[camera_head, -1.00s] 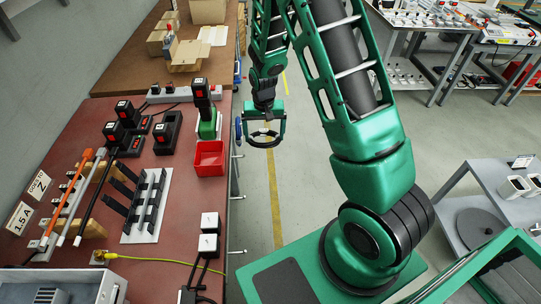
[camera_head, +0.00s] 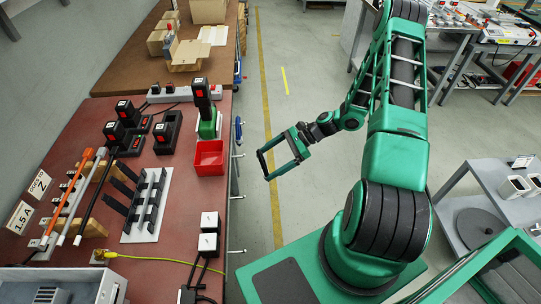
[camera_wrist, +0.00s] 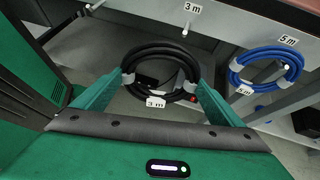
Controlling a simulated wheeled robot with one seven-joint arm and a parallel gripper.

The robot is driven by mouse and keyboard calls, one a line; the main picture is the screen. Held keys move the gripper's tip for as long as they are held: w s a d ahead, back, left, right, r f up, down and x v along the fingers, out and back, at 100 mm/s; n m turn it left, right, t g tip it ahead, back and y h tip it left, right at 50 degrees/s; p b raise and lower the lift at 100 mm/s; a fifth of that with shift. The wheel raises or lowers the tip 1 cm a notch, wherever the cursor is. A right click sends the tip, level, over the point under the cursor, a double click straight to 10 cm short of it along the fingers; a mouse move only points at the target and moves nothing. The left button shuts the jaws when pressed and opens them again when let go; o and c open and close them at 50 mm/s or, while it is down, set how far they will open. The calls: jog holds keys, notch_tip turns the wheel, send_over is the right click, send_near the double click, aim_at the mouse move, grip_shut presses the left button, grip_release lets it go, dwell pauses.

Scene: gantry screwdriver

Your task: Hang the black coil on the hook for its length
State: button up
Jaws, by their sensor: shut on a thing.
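My gripper (camera_head: 265,166) is shut on the black coil (camera_wrist: 150,52), which sits between the two green fingers in the wrist view. The coil carries a white "3 m" tag (camera_wrist: 156,102) and a small red end. In the head view my gripper is over the aisle, right of the red bench, with its fingers pointing left; the coil is hard to make out there. In the wrist view a hook (camera_wrist: 186,31) stands below a "3 m" label (camera_wrist: 192,7) on the bench edge. It looks bare, and the coil appears apart from it.
A blue coil (camera_wrist: 265,68) with a "5 m" tag hangs under the "5 m" label (camera_wrist: 288,40). Another bare hook (camera_wrist: 95,6) shows at upper left. In the head view, hooks (camera_head: 237,197) stick out from the bench edge (camera_head: 229,170). The aisle floor (camera_head: 283,215) is clear.

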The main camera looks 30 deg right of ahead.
jog(key=w+a+m+t+y, duration=0.1)
jog(key=w+a+m+t, duration=0.1)
jog(key=a, duration=0.6)
jog(key=shift+w+r+m+t, duration=0.25)
jog(key=shift+w+t, duration=0.45)
jog(key=shift+w, duration=0.5)
dwell(0.6)
jog(key=shift+f, duration=0.1)
dwell(0.5)
jog(key=o, duration=0.9)
jog(key=v, duration=1)
jog(key=shift+d, duration=0.35)
